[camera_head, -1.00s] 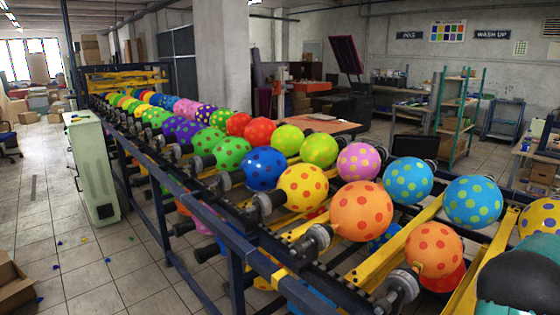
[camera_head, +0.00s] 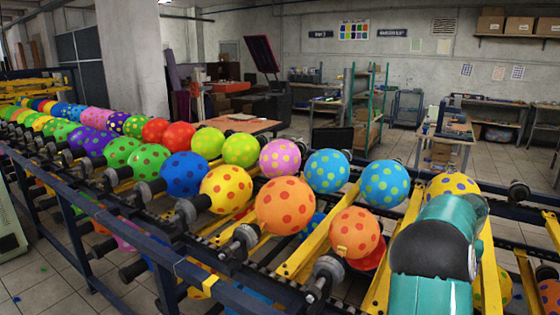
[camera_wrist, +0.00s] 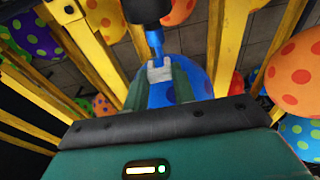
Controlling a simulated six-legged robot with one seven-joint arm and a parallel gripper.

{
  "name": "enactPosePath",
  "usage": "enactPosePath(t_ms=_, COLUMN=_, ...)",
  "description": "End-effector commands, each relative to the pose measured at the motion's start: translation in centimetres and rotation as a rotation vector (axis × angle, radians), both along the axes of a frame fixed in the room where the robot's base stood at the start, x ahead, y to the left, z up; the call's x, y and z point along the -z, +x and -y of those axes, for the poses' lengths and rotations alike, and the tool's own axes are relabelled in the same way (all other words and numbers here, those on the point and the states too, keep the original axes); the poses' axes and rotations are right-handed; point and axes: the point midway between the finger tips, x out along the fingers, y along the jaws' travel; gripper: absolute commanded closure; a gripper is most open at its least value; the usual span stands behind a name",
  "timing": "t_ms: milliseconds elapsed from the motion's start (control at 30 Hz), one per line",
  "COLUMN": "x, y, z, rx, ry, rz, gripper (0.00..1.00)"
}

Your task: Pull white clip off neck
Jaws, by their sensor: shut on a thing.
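In the wrist view, the white clip (camera_wrist: 160,73) sits on the blue neck (camera_wrist: 155,42) of a blue balloon with dark spots (camera_wrist: 195,80). The neck stretches up to a black nozzle (camera_wrist: 145,10). My gripper (camera_wrist: 160,80) has its two green fingers on either side of the clip, shut on it. The fingers hide part of the balloon. In the head view, my teal arm covers the right foreground. My gripper, the clip and this neck cannot be made out there.
Yellow bars (camera_wrist: 230,40) stand close on both sides of my gripper. Orange spotted balloons (camera_wrist: 295,75) are near on the right. In the head view, rows of spotted balloons (camera_head: 285,205) line the rack with its dark blue rail (camera_head: 150,250).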

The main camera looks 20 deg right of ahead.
Motion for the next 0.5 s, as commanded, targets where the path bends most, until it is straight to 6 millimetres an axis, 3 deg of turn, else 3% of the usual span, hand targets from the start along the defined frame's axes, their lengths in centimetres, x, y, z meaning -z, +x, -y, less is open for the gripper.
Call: enactPosePath(t_ms=500, x=-2.8, y=0.0, z=0.0, rx=0.001, ry=0.0, rz=0.002, gripper=0.92)
